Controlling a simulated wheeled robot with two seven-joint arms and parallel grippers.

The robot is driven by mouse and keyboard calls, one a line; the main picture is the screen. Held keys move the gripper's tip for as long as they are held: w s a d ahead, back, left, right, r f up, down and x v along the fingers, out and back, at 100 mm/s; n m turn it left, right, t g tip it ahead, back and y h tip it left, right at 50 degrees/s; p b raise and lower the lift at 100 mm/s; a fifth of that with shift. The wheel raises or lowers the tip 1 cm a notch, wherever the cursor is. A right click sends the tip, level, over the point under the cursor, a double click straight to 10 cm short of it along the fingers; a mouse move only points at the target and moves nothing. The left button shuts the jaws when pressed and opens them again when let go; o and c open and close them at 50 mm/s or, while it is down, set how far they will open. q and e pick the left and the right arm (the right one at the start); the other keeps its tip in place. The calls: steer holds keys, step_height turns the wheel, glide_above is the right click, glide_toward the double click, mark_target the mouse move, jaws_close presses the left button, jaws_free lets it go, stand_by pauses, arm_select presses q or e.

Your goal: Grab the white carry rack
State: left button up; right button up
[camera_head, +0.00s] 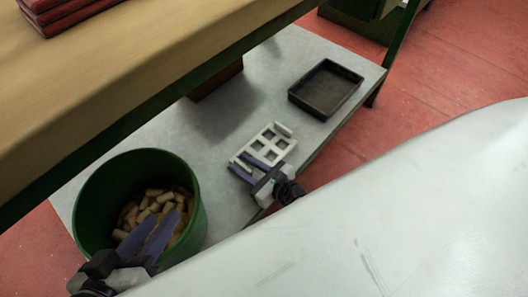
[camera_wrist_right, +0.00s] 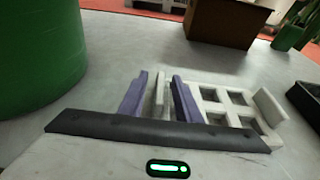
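The white carry rack (camera_head: 268,146), a flat frame with square openings and raised ends, lies on the grey lower shelf. In the right wrist view the rack (camera_wrist_right: 212,106) is partly hidden by my fingers. My right gripper (camera_head: 248,166) is at the rack's near-left end. Its two purple fingers (camera_wrist_right: 158,96) are apart, on either side of the rack's upright white end piece, with a gap still showing.
The green bucket (camera_head: 88,205) holds several corks (camera_head: 152,207) and stands left of the rack. A black tray (camera_head: 325,89) lies behind and to the right. A brown block (camera_wrist_right: 222,22) stands farther back. The wooden tabletop (camera_head: 130,60) overhangs the shelf's left side. Bare shelf (camera_head: 225,110) lies behind the rack.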

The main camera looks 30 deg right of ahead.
steer(key=shift+w, duration=0.1)
jaws_close()
